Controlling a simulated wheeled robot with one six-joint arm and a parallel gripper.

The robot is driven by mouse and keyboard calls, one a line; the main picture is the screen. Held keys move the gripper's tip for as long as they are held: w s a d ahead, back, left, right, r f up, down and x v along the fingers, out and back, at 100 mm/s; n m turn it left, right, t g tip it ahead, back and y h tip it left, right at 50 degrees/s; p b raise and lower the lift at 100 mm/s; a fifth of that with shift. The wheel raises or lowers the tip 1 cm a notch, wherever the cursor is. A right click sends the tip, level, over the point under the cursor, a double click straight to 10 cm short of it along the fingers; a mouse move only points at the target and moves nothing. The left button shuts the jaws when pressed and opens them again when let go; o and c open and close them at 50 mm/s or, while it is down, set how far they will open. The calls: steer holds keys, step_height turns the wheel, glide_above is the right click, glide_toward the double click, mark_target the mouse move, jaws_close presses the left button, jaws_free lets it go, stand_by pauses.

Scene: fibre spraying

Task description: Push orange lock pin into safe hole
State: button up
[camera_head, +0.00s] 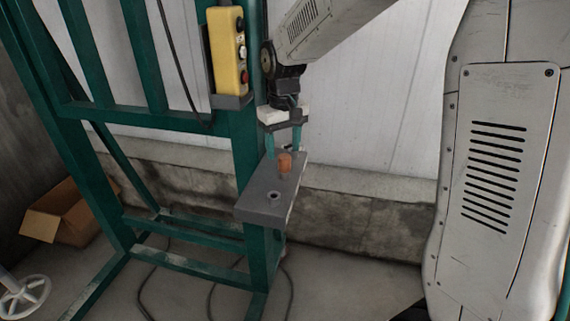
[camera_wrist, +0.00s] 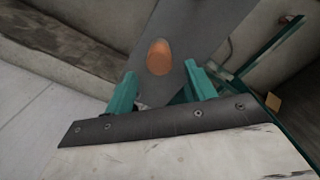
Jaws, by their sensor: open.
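The orange lock pin (camera_head: 285,163) stands up from a grey plate (camera_head: 258,207) fixed to the green frame. A dark round hole (camera_head: 274,195) with a light rim shows in the plate nearer the camera, apart from the pin; I cannot tell from a label that it is the safe one. My gripper (camera_head: 284,152) points down just above the plate, with its teal fingers apart. In the wrist view the pin (camera_wrist: 160,57) shows beyond and between the two open fingertips (camera_wrist: 160,74). It appears not gripped. The hole is not seen in the wrist view.
A yellow button box (camera_head: 228,50) hangs on the green frame (camera_head: 245,150), left of my arm. Cables run down by the frame. A pale wall stands behind. An open cardboard box (camera_head: 75,212) lies on the floor at left.

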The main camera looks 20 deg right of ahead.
mark_target(285, 156)
steer(key=f, duration=0.5)
steer(key=shift+s+f, duration=0.15)
steer(key=shift+s, duration=0.2)
steer(key=shift+c, duration=0.3)
steer(key=c, duration=1)
